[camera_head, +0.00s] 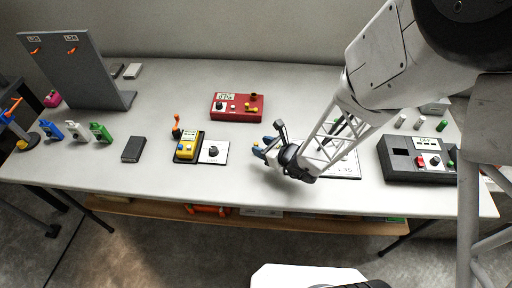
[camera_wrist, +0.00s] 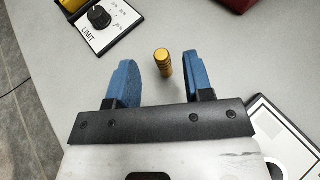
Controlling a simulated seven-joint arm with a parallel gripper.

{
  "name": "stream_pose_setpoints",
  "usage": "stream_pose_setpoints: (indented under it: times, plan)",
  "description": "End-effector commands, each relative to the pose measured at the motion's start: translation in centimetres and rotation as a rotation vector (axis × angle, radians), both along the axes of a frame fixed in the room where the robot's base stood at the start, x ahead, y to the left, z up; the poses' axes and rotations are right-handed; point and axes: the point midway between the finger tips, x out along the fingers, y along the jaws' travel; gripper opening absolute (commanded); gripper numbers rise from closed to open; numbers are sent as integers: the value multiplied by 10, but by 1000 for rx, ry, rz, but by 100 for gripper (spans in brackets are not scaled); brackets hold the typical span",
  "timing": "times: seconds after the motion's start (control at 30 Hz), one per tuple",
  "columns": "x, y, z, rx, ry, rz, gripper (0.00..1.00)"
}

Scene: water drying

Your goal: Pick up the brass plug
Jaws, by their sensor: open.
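The brass plug (camera_wrist: 164,64) shows in the wrist view as a small ribbed gold cylinder on the pale table. It appears between the two blue fingertips of my gripper (camera_wrist: 159,66), with a clear gap on each side. My gripper is open and empty. I cannot tell how far the fingertips are above the plug. In the head view my gripper (camera_head: 263,147) is low over the table's middle, right of the LIMIT dial panel (camera_head: 213,152). The plug cannot be made out there, likely hidden by the fingers.
A red box (camera_head: 237,107) with a display stands behind my gripper. A yellow meter (camera_head: 187,147) is to the left. A white printed panel (camera_head: 345,165) lies under my arm, and a dark grey device (camera_head: 417,158) stands at the right. The table around the plug is clear.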

Motion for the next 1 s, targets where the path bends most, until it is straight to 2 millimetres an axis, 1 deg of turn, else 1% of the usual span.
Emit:
stream_pose_setpoints:
  times: [0.27,0.37,0.7,0.83,1.0]
  plan:
    - [1,2,-1,0,0,1,47]
    - [5,7,-4,0,1,2,47]
    - [24,31,-17,0,1,2,47]
    - [29,37,-19,0,0,1,47]
    - [30,38,-20,-1,-1,0,47]
